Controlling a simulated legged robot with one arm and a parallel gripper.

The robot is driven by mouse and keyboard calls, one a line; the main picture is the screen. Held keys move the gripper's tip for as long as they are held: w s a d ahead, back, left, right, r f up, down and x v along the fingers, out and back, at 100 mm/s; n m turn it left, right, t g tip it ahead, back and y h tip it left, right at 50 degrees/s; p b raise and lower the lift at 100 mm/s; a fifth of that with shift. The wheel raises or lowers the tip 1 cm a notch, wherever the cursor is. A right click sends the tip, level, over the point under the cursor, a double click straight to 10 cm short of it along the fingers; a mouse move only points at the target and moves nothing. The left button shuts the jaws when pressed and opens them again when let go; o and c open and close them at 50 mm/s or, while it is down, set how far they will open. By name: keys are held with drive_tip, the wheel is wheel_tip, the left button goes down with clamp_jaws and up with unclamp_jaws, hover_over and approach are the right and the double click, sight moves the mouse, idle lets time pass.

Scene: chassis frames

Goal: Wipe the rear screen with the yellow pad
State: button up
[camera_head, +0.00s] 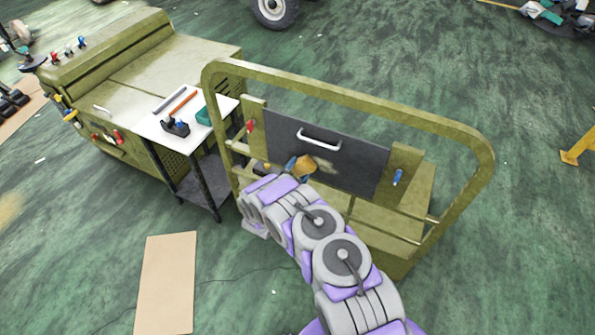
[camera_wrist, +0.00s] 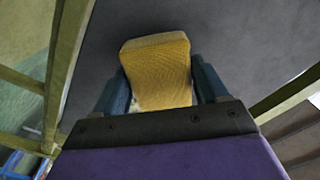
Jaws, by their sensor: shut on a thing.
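The rear screen is a dark grey panel (camera_head: 345,160) with a white handle, set inside the olive tube frame in the head view; its grey face (camera_wrist: 215,25) fills the upper part of the wrist view. My gripper (camera_wrist: 157,85) is shut on the yellow pad (camera_wrist: 158,58), which sits between its two blue fingers. In the head view my gripper (camera_head: 296,166) and the pad (camera_head: 307,165) are in front of the panel's lower left part. Whether the pad touches the panel, I cannot tell. My arm hides part of the structure below the panel.
An olive tube frame (camera_head: 350,96) surrounds the panel and stands close around my arm. A small white-topped table (camera_head: 215,118) with tools stands at the left, beside an olive cabinet (camera_head: 150,60). A tan board (camera_head: 167,282) lies on the green floor.

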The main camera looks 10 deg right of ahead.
sight(307, 173)
drive_tip(key=shift+x, duration=0.8)
drive_tip(key=shift+d, duration=0.1)
drive_tip(key=shift+s+d+r+p, duration=0.15)
drive_tip(key=shift+s+d+p, duration=0.45)
drive_tip(key=shift+d+p, duration=0.1)
drive_tip(key=shift+s+d+p, duration=0.5)
drive_tip(key=shift+s+d, duration=0.05)
drive_tip(key=shift+d, duration=0.1)
drive_tip(key=shift+s+d+p, duration=0.35)
drive_tip(key=shift+d+p, duration=0.2)
drive_tip(key=shift+d, duration=0.05)
drive_tip(key=shift+s+d+p, duration=0.35)
drive_tip(key=shift+d+p, duration=0.15)
drive_tip(key=shift+d, duration=0.1)
drive_tip(key=shift+s+d+p, duration=1.3)
drive_tip(key=shift+d, duration=0.3)
drive_tip(key=shift+s+d+p, duration=0.4)
drive_tip(key=shift+d+p, duration=0.1)
drive_tip(key=shift+d, duration=0.15)
drive_tip(key=shift+s+d+p, duration=0.4)
drive_tip(key=shift+d+p, duration=0.05)
drive_tip(key=shift+d, duration=0.25)
drive_tip(key=shift+s+p, duration=0.1)
drive_tip(key=shift+p, duration=0.3)
